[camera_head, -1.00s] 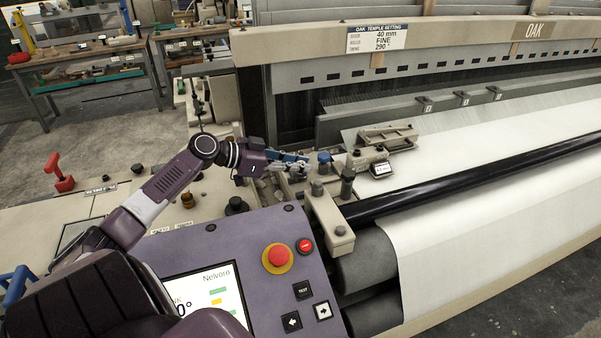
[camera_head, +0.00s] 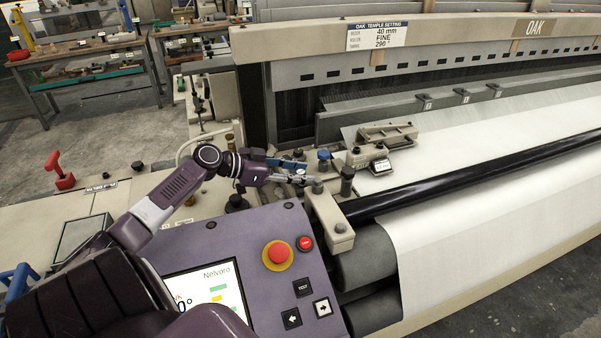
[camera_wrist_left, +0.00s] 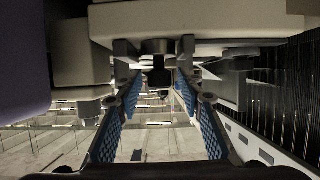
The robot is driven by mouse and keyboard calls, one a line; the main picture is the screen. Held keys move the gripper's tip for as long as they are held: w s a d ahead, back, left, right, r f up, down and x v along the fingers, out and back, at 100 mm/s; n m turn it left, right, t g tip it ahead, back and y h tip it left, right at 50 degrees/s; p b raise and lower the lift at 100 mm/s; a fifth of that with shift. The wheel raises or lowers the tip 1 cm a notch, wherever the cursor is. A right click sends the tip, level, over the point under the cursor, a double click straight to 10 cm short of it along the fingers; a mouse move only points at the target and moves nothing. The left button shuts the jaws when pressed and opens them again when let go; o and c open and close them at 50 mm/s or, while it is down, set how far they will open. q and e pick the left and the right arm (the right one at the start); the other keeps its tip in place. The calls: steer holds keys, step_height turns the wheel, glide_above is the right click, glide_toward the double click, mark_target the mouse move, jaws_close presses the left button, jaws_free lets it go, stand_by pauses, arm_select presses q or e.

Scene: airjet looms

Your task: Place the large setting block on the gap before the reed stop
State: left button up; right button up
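My left gripper (camera_head: 304,171) is at the near left end of the loom, beside the blue-topped knob and the beige bracket. Its two blue-padded fingers stand apart. In the left wrist view the fingers (camera_wrist_left: 158,88) are open, with a dark piece (camera_wrist_left: 158,62) beyond or between their tips; I cannot tell whether they touch it. A small block with a white millimetre label (camera_head: 380,166) sits by the beige temple unit (camera_head: 388,135). I cannot tell which piece is the large setting block, and the gap before the reed stop is not clear. My right gripper is not in view.
The beige bracket (camera_head: 328,215) and the black bar (camera_head: 470,172) lie right of the gripper. The purple control panel (camera_head: 250,255) with a red stop button (camera_head: 278,255) is in front. White cloth (camera_head: 480,215) covers the right. Workbenches stand at the back left.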

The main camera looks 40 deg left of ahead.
arm_select(q)
steer(key=shift+r, duration=0.2)
steer(key=shift+s+a, duration=0.15)
steer(key=shift+s, duration=0.1)
steer(key=b+v, duration=0.2)
steer(key=v, duration=0.9)
steer(key=shift+s+r, duration=0.2)
steer(key=shift+a, duration=0.1)
